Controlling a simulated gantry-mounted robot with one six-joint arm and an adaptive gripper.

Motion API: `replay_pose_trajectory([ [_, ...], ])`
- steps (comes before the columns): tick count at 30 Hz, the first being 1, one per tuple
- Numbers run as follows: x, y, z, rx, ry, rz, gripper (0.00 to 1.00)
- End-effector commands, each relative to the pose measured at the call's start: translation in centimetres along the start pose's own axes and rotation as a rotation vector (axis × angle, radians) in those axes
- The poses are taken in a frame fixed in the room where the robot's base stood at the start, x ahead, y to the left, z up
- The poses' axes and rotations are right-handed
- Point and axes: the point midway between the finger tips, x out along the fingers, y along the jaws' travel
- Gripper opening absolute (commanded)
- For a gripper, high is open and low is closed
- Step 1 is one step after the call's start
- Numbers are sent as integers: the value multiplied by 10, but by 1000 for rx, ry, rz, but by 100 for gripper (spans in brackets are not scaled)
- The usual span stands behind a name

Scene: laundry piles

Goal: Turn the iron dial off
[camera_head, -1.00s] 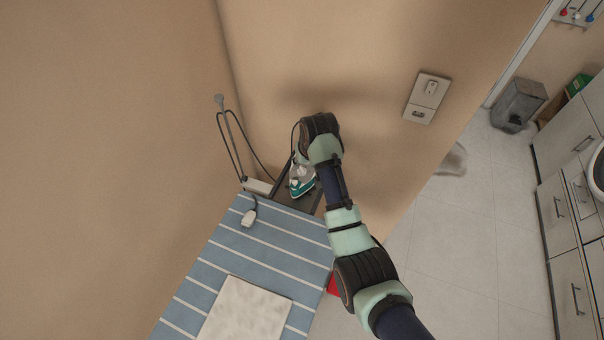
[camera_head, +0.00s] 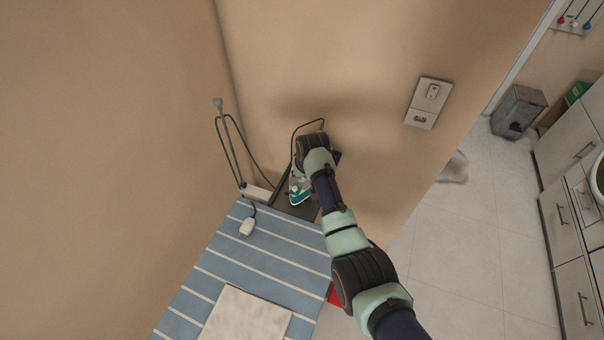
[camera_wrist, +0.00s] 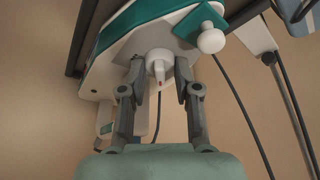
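The teal and white iron (camera_head: 299,194) rests on the dark iron rest (camera_head: 304,208) at the far end of the ironing board. In the wrist view the iron (camera_wrist: 150,22) fills the upper part. Its round white dial (camera_wrist: 159,65) has a small pointer with a reddish mark. My gripper (camera_wrist: 160,80) is open, with one finger on each side of the dial and narrow gaps between. I cannot tell whether a fingertip touches the iron's body. In the head view my arm's end hides the fingers and dial.
The striped ironing board (camera_head: 215,265) carries a folded pale cloth (camera_head: 245,316) and a small white item (camera_head: 247,226) on a cord. A dark cord loops behind the iron. Walls stand close behind and left. A wall socket (camera_head: 421,118) is to the right. A white knob (camera_wrist: 211,38) sits near the dial.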

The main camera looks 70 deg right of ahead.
Motion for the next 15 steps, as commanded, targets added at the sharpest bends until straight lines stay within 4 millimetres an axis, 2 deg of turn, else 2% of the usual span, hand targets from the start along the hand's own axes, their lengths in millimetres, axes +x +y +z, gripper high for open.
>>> replay_pose_trajectory([
  [8,0,0,0,-18,0,-8,0],
  [15,-1,1,-1,-120,-1,-51,0],
])
